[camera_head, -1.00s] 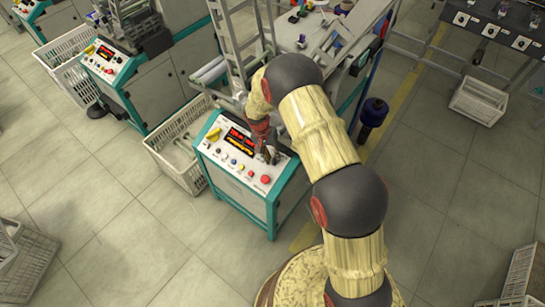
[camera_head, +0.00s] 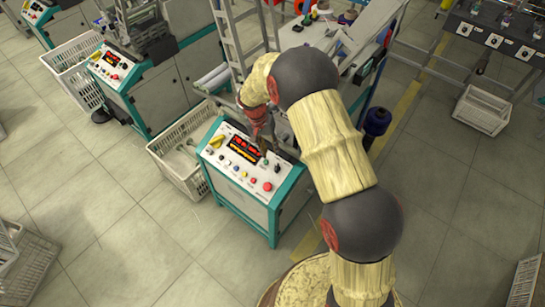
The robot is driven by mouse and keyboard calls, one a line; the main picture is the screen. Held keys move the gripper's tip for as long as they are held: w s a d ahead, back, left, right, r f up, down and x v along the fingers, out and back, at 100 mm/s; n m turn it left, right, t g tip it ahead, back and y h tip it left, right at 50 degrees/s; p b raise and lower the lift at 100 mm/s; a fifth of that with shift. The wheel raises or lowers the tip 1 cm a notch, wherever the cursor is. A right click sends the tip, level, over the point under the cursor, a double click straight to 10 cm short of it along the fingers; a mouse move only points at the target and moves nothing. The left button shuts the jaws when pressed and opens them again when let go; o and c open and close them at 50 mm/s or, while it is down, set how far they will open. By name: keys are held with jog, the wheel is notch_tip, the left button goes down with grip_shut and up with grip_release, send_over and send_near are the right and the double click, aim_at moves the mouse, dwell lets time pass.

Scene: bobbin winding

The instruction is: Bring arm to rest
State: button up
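My arm rises from the lower right and bends over the nearest winding machine. My gripper (camera_head: 261,146) hangs down above the back right part of that machine's control panel (camera_head: 232,187). It looks apart from the panel, though the gap is hard to judge. The fingers are dark and small, and I cannot tell whether they are open or shut. I see nothing held in them. The panel has a lit red and orange display (camera_head: 242,150), a row of small knobs and buttons, and a red button (camera_head: 267,187) at its right.
A white crate (camera_head: 185,155) stands left of the panel. A metal ladder-like frame (camera_head: 235,40) rises behind my gripper. A dark blue post (camera_head: 376,122) stands right of my arm. Another crate (camera_head: 482,108) is on the floor at right. Open floor (camera_head: 130,220) lies at lower left.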

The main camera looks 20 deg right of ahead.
jog(key=shift+v, duration=0.85)
jog(key=s+n+g, duration=0.1)
jog(key=s+n, duration=0.2)
jog(key=s, duration=0.3)
jog(key=s+d+r+n+t+y, duration=0.1)
jog(key=s+r+t, duration=0.2)
jog(key=s+r, duration=1)
jog(key=s+d+r+n+t+y, duration=0.1)
jog(key=s+r+t, duration=0.3)
jog(key=s+r, duration=0.9)
jog(key=shift+d+r+t, duration=0.15)
jog(key=shift+r+t, duration=0.15)
jog(key=shift+r, duration=3.2)
